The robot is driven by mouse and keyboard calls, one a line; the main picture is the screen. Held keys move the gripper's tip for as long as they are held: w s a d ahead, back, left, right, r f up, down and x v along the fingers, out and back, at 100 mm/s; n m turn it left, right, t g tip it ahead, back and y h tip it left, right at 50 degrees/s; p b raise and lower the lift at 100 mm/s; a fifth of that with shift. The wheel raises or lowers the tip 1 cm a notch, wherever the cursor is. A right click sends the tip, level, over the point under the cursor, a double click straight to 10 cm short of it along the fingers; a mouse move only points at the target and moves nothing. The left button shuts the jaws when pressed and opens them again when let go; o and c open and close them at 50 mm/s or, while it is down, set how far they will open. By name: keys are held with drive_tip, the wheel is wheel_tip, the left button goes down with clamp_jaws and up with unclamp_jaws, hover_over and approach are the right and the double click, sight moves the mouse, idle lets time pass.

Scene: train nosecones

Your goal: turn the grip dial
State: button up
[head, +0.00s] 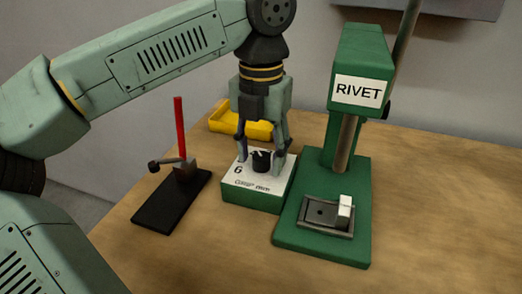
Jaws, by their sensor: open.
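The grip dial (262,160) is a small black knob on top of a green box with a white top face (250,186). My gripper (262,153) points straight down over the box. Its two fingers are apart, one to the left and one to the right of the dial, with the tips low near the white face. I cannot tell whether either finger touches the dial. The dial's upper part shows between the fingers.
A green press marked "RIVET" (361,91) stands close on the right, with a metal fixture (322,216) on its base. A black stand with a red rod (179,130) is to the left. A yellow tray (222,121) lies behind. The wooden table is clear in front.

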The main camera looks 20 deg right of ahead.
sight(261, 157)
wheel_tip(261, 157, up, 8)
drive_tip(key=shift+f, duration=0.2)
idle(0.4)
